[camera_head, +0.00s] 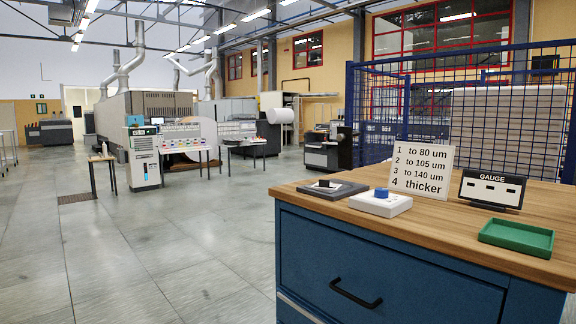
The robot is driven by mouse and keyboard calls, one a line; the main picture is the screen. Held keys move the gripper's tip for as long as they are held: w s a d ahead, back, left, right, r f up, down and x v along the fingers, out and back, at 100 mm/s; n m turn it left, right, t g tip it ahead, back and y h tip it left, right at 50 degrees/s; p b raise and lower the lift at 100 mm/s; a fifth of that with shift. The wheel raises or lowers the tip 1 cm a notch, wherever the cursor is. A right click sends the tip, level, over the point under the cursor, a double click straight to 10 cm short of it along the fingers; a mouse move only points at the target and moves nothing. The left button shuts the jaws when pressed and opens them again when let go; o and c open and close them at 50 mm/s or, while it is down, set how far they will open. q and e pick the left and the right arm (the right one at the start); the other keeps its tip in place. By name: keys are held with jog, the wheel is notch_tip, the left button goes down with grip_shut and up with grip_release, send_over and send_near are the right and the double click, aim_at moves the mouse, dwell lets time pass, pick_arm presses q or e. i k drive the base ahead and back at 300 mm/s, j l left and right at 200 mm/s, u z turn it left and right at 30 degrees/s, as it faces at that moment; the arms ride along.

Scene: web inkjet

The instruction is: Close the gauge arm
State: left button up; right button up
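A white box with a blue knob (381,201) sits near the front edge of the worktop. To its left lies a flat dark grey device (318,193) with a small black part on a light patch on top. I cannot make out a gauge arm or whether one stands open or closed. Neither of my grippers is in view.
The wooden worktop (450,235) tops a blue drawer cabinet (375,265). A white thickness sign (422,171) stands behind the white box. An empty green tray (516,239) sits at the front right. A blue mesh fence (400,115) stands behind. The floor at left is open.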

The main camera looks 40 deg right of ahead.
aim_at(344, 134)
jog(key=i+z, duration=0.15)
jog(key=z, duration=0.35)
jog(key=i+u, duration=0.25)
jog(key=i, duration=0.4)
jog(key=i+l+u, duration=0.25)
jog(key=i, duration=0.4)
jog(key=i+j, duration=0.1)
jog(key=i, duration=0.6)
jog(key=i+j, duration=0.1)
jog(key=i, duration=0.6)
jog(key=i+z, duration=0.4)
jog(key=i, duration=0.15)
jog(key=i+j+z, duration=0.2)
jog(key=i+z, duration=0.25)
jog(key=i, duration=0.15)
jog(key=i+l+z, duration=0.1)
jog(key=i+z, duration=0.5)
jog(key=z, duration=0.2)
jog(key=i+z, duration=0.35)
jog(key=i+l+z, duration=0.1)
jog(key=i+z, duration=1.2)
jog(key=i, duration=0.25)
jog(key=i+z, duration=0.3)
jog(key=i, duration=0.2)
jog(key=u, duration=1.45)
jog(key=i+l, duration=0.05)
jog(key=l, duration=0.05)
